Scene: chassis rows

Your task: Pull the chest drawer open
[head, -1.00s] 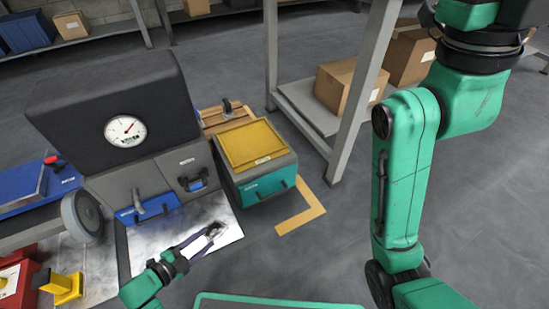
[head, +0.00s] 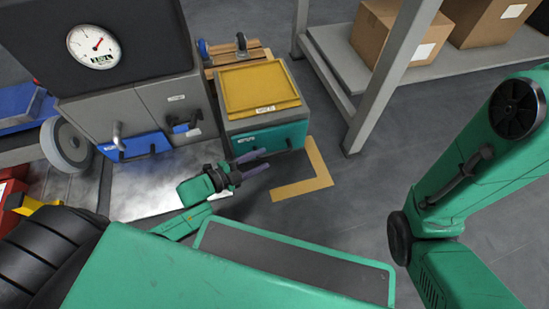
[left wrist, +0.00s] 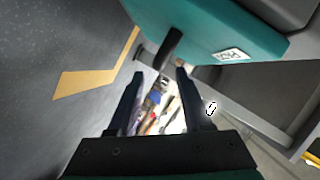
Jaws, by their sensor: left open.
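The chest (head: 214,102) is a grey box with a yellow tray top (head: 262,90) and a teal drawer front (head: 248,141). Its dark handle is partly behind my left fingers in the head view. My left gripper (head: 264,160) is open just in front of the teal front. In the left wrist view the black handle (left wrist: 172,46) sticks out from the teal front (left wrist: 215,25), close beyond the open fingertips (left wrist: 160,73). Small coloured items (left wrist: 155,108) show between the fingers. I cannot tell how far the drawer stands out. My right gripper is outside the frames.
A grey cabinet (head: 145,108) with a gauge and a blue drawer front stands left of the chest. A shelf post (head: 390,85) and cartons (head: 395,35) are at right. A yellow corner mark (head: 318,172) lies on clear floor. A wooden pallet (head: 235,55) is behind.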

